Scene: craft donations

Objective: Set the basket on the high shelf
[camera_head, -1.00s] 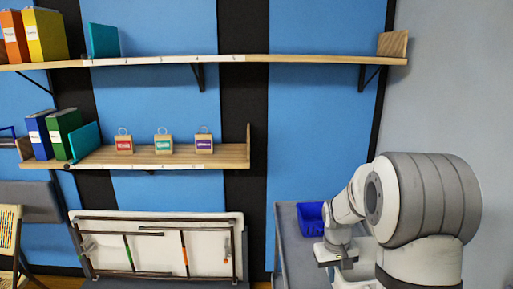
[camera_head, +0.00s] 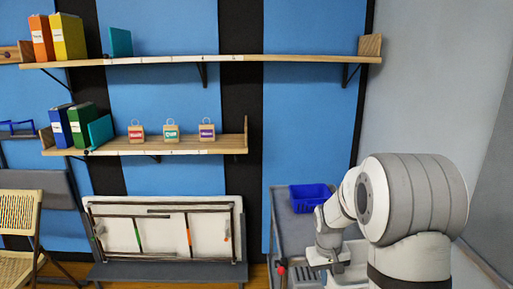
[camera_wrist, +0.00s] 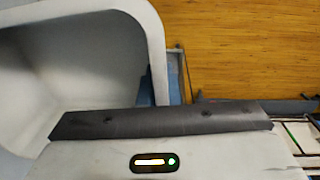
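The blue basket (camera_head: 310,197) stands on a grey cart (camera_head: 288,226) at the lower right of the head view, just left of my arm. It looks empty, and its right end is close to or partly behind my arm. The high shelf (camera_head: 290,59) is the long upper wooden board on the wall. My gripper (camera_head: 330,262) is low in front of the cart, below and apart from the basket; its fingers are not clear. The wrist view shows pale housing, a dark bar and wooden floor, with no basket.
Orange and yellow binders (camera_head: 68,38) and a teal book (camera_head: 120,42) stand at the high shelf's left; its right is bare up to a wooden end block (camera_head: 370,45). The lower shelf (camera_head: 180,146) holds binders and small tagged bags. A folded table (camera_head: 165,230) leans below.

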